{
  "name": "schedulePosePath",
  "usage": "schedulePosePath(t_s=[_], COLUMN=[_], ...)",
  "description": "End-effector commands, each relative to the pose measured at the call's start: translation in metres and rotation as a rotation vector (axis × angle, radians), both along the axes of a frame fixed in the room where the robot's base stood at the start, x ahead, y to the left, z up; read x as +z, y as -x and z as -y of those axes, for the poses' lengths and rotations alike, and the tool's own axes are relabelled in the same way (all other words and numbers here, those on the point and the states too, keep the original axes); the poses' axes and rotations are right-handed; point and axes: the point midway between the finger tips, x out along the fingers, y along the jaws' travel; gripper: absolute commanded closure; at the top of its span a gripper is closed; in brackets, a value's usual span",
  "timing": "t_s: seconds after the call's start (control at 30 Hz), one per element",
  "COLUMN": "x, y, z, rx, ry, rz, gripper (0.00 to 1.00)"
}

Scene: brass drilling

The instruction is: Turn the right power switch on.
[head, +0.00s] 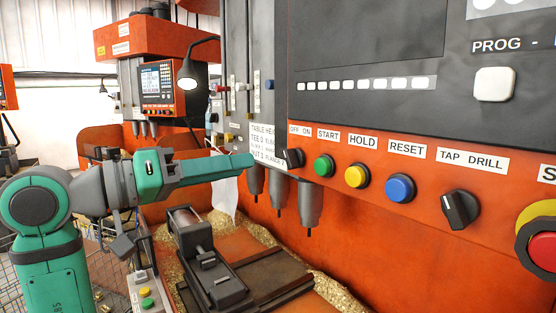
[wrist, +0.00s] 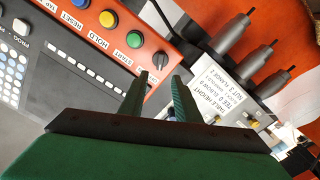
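The power switch is a small black rotary knob (head: 294,158) under the "OFF ON" label, at the left end of the orange panel in the head view. In the wrist view the knob (wrist: 158,61) lies just beyond and between my two fingertips. I cannot tell clearly which label it points to. My gripper (head: 252,160) points right toward the knob, its tips a little left of it. In the wrist view my gripper (wrist: 161,76) has its fingers apart with a gap between them and nothing held.
Right of the knob sit a green START button (head: 324,166), a yellow HOLD button (head: 357,176), a blue RESET button (head: 400,187) and a TAP DRILL knob (head: 460,209). Drill spindles (head: 309,205) hang below the panel. A vise (head: 207,262) stands underneath. Another machine (head: 160,85) stands behind.

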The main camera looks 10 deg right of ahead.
Motion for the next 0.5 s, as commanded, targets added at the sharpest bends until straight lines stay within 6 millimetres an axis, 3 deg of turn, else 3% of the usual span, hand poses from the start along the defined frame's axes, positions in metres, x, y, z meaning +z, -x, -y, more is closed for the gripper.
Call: schedulePosePath(t_s=[0.5], x=[0.0], y=[-0.031], z=[0.078], rx=[-0.003], ry=[0.002], rz=[0.0], gripper=[0.7])
